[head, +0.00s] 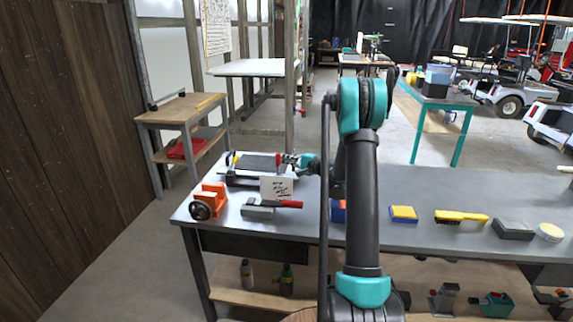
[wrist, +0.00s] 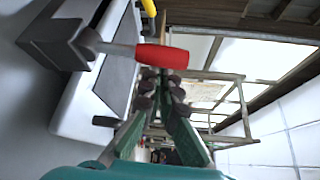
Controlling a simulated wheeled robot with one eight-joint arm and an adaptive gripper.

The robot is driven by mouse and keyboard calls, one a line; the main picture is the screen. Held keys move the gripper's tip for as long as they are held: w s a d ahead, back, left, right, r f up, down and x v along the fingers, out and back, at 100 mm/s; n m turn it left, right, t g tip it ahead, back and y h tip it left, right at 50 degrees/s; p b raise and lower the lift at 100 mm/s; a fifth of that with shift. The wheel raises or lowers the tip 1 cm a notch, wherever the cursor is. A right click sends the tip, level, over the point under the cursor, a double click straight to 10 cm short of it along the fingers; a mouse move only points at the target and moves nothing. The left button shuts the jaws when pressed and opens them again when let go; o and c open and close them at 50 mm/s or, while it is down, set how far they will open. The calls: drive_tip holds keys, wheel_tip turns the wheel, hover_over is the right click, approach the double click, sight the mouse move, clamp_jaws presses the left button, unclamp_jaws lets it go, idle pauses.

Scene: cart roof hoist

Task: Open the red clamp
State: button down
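The red clamp's handle (wrist: 162,56) lies crosswise in the wrist view, just beyond my fingertips, its metal rod running left into a dark grey block. In the head view, the red handle (head: 279,160) stands at the right end of a fixture holding a dark flat panel (head: 256,162) on the bench. My gripper (wrist: 160,84) has its two green fingers a little apart, with a narrow gap and nothing visible between them. In the head view my gripper (head: 296,160) is beside the red handle, coming from the right; contact cannot be told.
A yellow handle (head: 232,159) is at the fixture's left end. A handwritten card (head: 277,188) stands in front. An orange vise (head: 208,200) and a grey tool with a red grip (head: 270,206) sit nearer the edge. Blue-yellow block (head: 403,214) and brush (head: 461,217) lie right.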

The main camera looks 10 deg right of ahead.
sight(279, 161)
drive_tip(key=shift+s+a+r, duration=0.1)
drive_tip(key=shift+s+a, duration=0.2)
drive_tip(key=shift+s, duration=0.55)
drive_tip(key=shift+s+a, duration=0.25)
drive_tip(key=shift+s, duration=0.55)
drive_tip(key=shift+s+a, duration=0.1)
